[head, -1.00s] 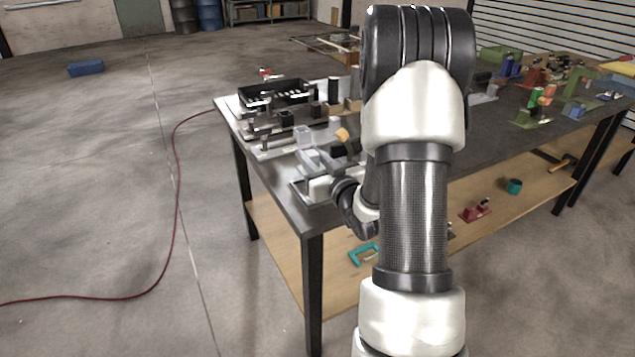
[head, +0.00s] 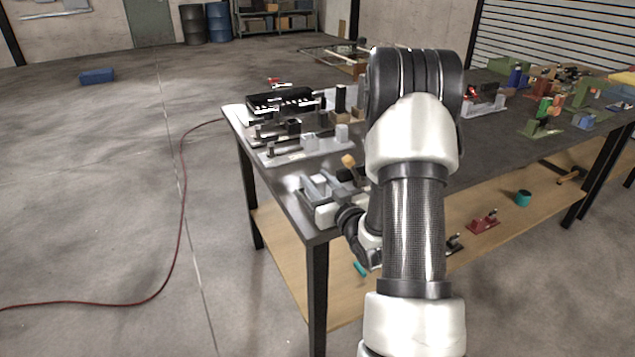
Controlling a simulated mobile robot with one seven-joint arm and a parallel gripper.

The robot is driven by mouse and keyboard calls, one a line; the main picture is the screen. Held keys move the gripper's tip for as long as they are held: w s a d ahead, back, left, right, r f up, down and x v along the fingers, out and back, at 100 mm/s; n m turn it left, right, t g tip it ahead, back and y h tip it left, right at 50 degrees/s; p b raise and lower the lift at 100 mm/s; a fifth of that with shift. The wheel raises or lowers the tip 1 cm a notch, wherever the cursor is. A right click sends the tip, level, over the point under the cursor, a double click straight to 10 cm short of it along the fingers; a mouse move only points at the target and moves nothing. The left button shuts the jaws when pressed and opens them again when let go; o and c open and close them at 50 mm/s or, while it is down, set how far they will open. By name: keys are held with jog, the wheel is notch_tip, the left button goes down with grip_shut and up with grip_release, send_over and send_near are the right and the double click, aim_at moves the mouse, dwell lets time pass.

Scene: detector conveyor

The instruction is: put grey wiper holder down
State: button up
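My gripper (head: 320,186) is low over the near left corner of the dark table, left of my arm. Light grey pieces show at its fingers. At this size I cannot separate the fingers from a grey wiper holder between them, nor tell whether the fingers are open or shut. I also cannot tell whether anything there touches the table top. My wrist and forearm hide the table area to the right of the gripper.
Just behind the gripper are a tan knob (head: 348,160) and a grey fixture plate (head: 290,158) with upright blocks. A black bin (head: 280,99) stands farther back. Coloured fixtures, including a green one (head: 541,127), stand at right. The table's left edge (head: 262,174) is close to the gripper.

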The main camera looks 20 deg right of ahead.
jog(key=shift+o, duration=0.3)
jog(key=shift+r, duration=0.1)
jog(key=shift+r+p, duration=0.2)
jog(key=shift+p, duration=0.1)
jog(key=s, duration=1.2)
jog(key=shift+d+f, duration=0.15)
jog(key=shift+d, duration=0.1)
